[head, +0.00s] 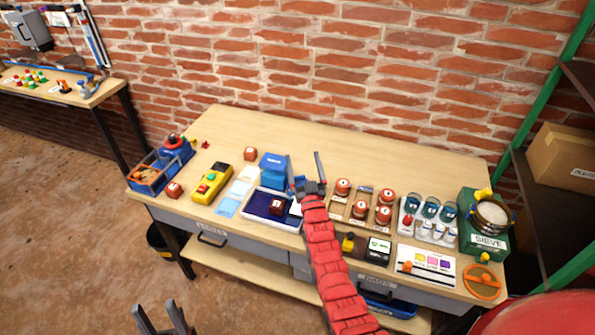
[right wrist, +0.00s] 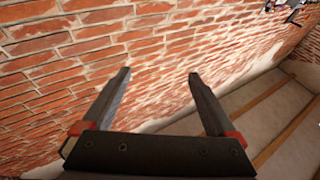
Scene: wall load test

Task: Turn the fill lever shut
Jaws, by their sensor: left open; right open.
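I cannot pick out a part that is clearly the fill lever. An orange round piece with a bar across it (head: 483,282) lies at the front right corner of the bench, but I cannot tell whether it is a lever. My right gripper (head: 303,156) is open over the middle of the bench, its red arm reaching in from below. In the right wrist view its spread fingers (right wrist: 164,85) have nothing between them and the brick wall beyond. My left gripper (head: 155,306) is open and empty at the bottom left, in front of the bench and away from it.
The wooden bench (head: 400,143) stands against the brick wall. A blue tray (head: 255,209), red-lidded jars (head: 343,187), glass jars (head: 431,207) and a green sieve stand (head: 470,236) crowd its front. The back strip is mostly clear. A green-framed shelf (head: 540,130) stands right.

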